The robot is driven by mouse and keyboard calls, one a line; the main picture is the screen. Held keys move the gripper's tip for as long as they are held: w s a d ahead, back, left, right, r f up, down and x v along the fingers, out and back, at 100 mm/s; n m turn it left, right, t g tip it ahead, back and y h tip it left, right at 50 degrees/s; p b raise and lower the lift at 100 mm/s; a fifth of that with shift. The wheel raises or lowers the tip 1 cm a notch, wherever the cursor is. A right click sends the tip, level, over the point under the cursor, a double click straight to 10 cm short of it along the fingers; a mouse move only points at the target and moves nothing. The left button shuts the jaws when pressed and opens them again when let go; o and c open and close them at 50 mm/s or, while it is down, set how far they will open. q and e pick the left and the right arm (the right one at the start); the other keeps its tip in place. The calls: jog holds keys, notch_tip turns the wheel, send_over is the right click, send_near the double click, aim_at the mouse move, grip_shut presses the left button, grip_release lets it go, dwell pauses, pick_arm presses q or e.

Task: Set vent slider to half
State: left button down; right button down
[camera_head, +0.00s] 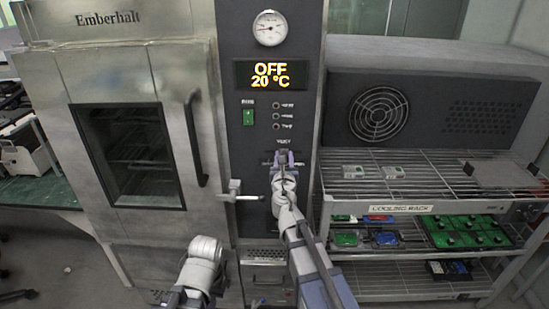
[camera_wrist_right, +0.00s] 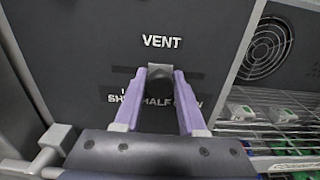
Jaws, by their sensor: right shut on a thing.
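The vent slider's dark knob (camera_wrist_right: 159,74) shows in the right wrist view below the word VENT on the dark panel. The label SHUT, HALF and a partly covered third word lies below it, and the knob stands about above HALF. My right gripper (camera_wrist_right: 160,80) has its two purple fingers on either side of the knob, shut on it. In the head view my right gripper (camera_head: 283,158) is at the panel and hides most of the slider. My left arm is at the bottom of the head view, and its fingers cannot be seen.
The oven door (camera_head: 125,150) is closed, with a long handle (camera_head: 192,135) and a latch (camera_head: 240,196) left of my right arm. The display (camera_head: 270,75) reads OFF, 20 °C. A cooling rack (camera_head: 400,222) with boards stands close on the right.

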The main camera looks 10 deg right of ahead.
jog(key=c, duration=0.5)
grip_release()
jog(key=shift+c, duration=0.2)
jog(key=v, duration=0.8)
jog(key=shift+w, duration=0.1)
